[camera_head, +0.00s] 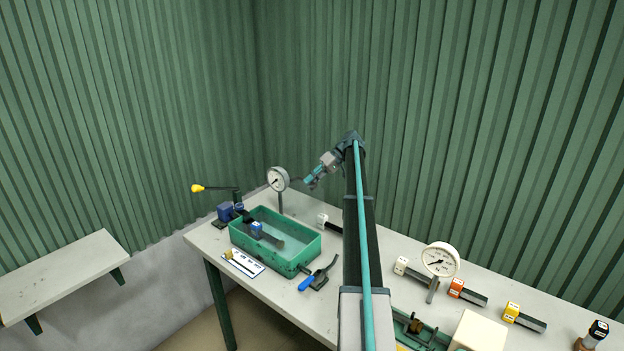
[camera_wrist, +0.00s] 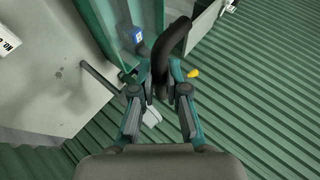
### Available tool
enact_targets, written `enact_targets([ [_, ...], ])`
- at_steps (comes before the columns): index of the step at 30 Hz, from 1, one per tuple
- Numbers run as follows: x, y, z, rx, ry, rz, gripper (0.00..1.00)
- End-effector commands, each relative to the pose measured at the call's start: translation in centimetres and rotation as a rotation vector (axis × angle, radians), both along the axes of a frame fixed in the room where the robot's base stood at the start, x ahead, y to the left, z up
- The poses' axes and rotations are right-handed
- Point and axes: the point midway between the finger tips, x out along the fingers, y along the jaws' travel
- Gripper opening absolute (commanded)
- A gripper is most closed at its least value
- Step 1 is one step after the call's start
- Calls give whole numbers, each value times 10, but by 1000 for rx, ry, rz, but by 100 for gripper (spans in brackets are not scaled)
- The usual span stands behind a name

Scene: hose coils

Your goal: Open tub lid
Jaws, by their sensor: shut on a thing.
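The green tub (camera_head: 306,250) stands on the bench at left of centre, its top looking open. A dark bar with a blue block (camera_head: 257,229) lies at the tub. I cannot make out a separate lid. My gripper (camera_head: 308,183) is above the bench, up and to the right of the tub, close to a round gauge. In the wrist view, my gripper (camera_wrist: 161,88) is shut on a dark curved piece (camera_wrist: 176,40) that rises between its fingers. What this piece belongs to is unclear; in the head view it is too small to tell.
The round gauge (camera_head: 278,179) stands on a post behind the tub. A yellow-knobbed lever (camera_head: 197,188) sticks out at left. A blue-handled tool (camera_head: 307,283) lies in front of the tub.

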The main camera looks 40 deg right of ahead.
Motion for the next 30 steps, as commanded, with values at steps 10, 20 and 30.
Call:
enact_targets([
  [10, 0, 2, -9, -5, 8, 0, 35],
  [20, 0, 1, -4, -4, 5, 0, 39],
  [30, -2, -2, -6, -44, -5, -14, 39],
])
